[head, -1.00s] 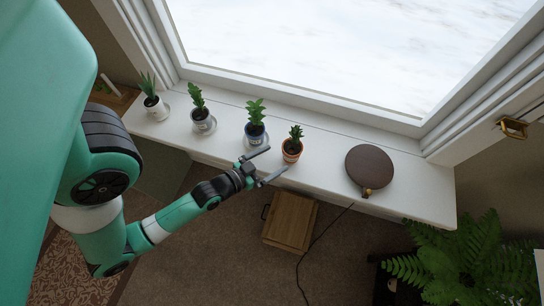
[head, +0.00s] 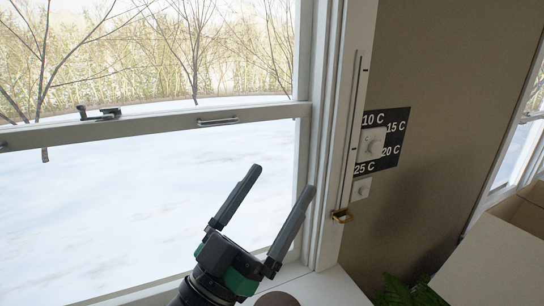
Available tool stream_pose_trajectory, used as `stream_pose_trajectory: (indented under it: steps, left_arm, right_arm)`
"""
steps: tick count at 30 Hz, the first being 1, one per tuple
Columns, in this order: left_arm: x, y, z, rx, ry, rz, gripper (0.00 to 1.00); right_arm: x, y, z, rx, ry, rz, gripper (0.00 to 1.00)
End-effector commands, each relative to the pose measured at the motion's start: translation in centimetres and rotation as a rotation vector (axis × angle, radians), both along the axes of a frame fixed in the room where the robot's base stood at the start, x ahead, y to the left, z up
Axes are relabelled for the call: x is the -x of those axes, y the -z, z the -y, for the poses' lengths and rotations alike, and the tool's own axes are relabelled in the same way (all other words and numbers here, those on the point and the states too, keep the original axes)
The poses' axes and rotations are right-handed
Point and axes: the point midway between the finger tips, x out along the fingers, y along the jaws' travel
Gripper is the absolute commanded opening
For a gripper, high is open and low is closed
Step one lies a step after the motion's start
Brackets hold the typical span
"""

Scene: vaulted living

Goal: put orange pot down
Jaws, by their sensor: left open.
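My left gripper (head: 279,180) is open, with its two dark fingers pointing up in front of the window. Nothing sits between the fingers. The orange pot is out of view now. A small part of the white windowsill (head: 334,288) shows at the bottom. My right gripper is not in view.
The top of a brown round object (head: 277,299) shows at the bottom edge. A dial (head: 372,144) with temperature marks is on the wall. A cardboard box (head: 500,250) and a green plant (head: 408,291) are at the lower right.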

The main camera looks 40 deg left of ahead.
Motion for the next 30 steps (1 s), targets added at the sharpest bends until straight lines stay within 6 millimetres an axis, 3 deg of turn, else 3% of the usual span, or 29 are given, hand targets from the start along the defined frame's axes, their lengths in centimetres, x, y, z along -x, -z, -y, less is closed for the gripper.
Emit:
stream_pose_trajectory:
  steps: [1,3,7,20,24,27,29,30]
  left_arm:
    - [1.4,-4.1,1.7,-0.002,0.037,0.077,1.00]
    - [3.2,-7.8,3.3,-0.001,0.074,0.146,1.00]
    - [5.1,-11.0,4.7,0.004,0.109,0.207,1.00]
    - [5.3,-11.3,4.7,0.008,0.113,0.212,1.00]
    - [5.3,-11.3,4.5,0.081,0.166,0.212,1.00]
    - [4.8,-11.1,2.9,0.203,0.178,0.210,1.00]
    - [3.6,-9.7,1.4,0.296,0.158,0.183,1.00]
    - [2.2,-7.1,0.1,0.360,0.126,0.137,1.00]
  right_arm:
    - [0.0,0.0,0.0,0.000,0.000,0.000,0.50]
    - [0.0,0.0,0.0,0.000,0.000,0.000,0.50]
    - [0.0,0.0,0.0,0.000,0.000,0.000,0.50]
    - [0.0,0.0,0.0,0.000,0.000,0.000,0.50]
    - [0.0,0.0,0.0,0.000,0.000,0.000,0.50]
    - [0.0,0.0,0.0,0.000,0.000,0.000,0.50]
    - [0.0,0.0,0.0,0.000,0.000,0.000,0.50]
    - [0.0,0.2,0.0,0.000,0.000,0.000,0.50]
